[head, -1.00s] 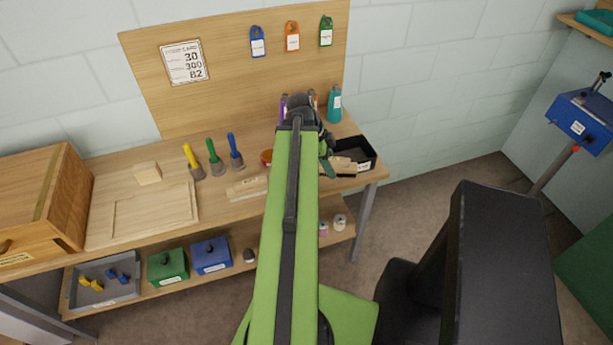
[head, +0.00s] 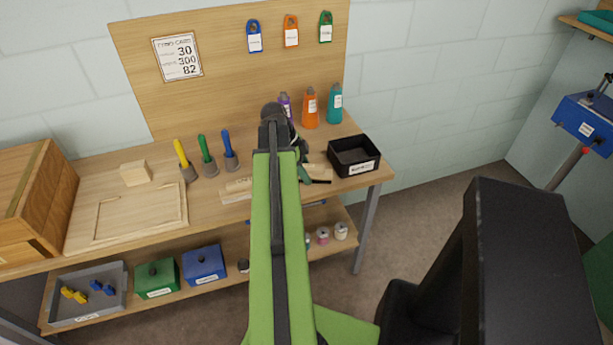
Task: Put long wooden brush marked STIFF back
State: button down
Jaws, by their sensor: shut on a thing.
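My gripper (head: 304,168) is partly hidden behind my own green arm, over the right part of the wooden bench (head: 222,208). It is shut on a long wooden brush (head: 319,171), whose pale wood with a dark lower edge shows just right of the fingers. No marking can be read on it, and its left part is hidden. Another pale wooden piece (head: 236,190) lies on the bench left of my arm, partly hidden; I cannot tell whether it is a brush or a holder.
A black open box (head: 354,170) stands at the bench's right end. Purple, orange (head: 310,108) and teal (head: 335,104) bottles stand at the back. Yellow, green (head: 207,155) and blue handled tools stand left of my arm. A lower shelf holds boxes and spools.

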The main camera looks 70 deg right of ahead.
jog(key=shift+f, duration=0.1)
jog(key=c, duration=0.9)
grip_release()
jog(key=p+v, duration=1)
jog(key=v, duration=0.2)
jog(key=shift+s+p, duration=0.2)
jog(key=shift+p, duration=0.2)
jog(key=shift+w+r+p, duration=0.2)
jog(key=shift+r+p, duration=0.1)
jog(key=shift+r, duration=0.05)
jog(key=shift+f, duration=0.1)
jog(key=shift+a, duration=0.1)
